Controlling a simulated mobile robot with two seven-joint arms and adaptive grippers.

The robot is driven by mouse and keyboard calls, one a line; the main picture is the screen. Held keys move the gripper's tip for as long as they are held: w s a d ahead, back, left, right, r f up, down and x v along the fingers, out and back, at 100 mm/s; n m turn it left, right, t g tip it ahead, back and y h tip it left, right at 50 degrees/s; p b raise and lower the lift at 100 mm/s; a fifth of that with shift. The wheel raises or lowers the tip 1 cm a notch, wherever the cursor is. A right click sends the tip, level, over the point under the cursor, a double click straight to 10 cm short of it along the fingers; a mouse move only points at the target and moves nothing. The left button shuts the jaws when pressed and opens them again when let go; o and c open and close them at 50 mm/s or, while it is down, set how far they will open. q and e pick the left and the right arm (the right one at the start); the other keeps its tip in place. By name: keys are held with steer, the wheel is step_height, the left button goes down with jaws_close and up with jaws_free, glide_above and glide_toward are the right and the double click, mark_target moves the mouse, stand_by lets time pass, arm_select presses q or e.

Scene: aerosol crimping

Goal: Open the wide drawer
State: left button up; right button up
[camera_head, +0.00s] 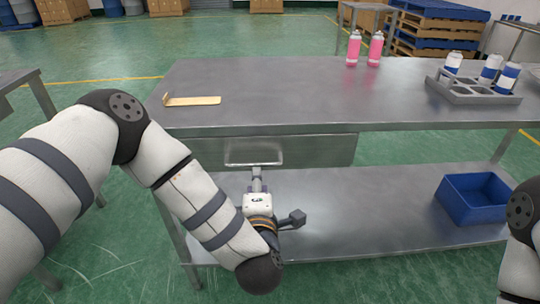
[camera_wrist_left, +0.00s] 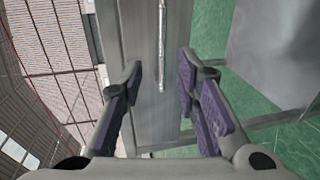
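The wide drawer (camera_head: 320,151) is a grey metal front under the table top, and it looks shut. Its bar handle (camera_head: 253,151) faces me. My left gripper (camera_head: 257,173) is just in front of and slightly below the handle in the head view. In the left wrist view the gripper (camera_wrist_left: 161,72) is open, its two purple-padded fingers apart. The handle (camera_wrist_left: 162,45) runs lengthwise between them in that picture, against the drawer front (camera_wrist_left: 138,35). I see no finger touching it. My right gripper is out of view; only part of my right arm shows at the right edge.
The table top (camera_head: 300,85) holds a small wooden piece (camera_head: 192,100), two pink cans (camera_head: 354,48) and a grey rack (camera_head: 470,90) with several white-and-blue cans. A blue bin (camera_head: 474,198) stands on the lower shelf (camera_head: 370,210), whose middle is clear.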

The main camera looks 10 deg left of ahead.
mark_target(256, 164)
arm_select(q)
steer(key=b+x, duration=0.1)
steer(key=x, duration=0.9)
steer(key=shift+a+f, duration=0.2)
jaws_close()
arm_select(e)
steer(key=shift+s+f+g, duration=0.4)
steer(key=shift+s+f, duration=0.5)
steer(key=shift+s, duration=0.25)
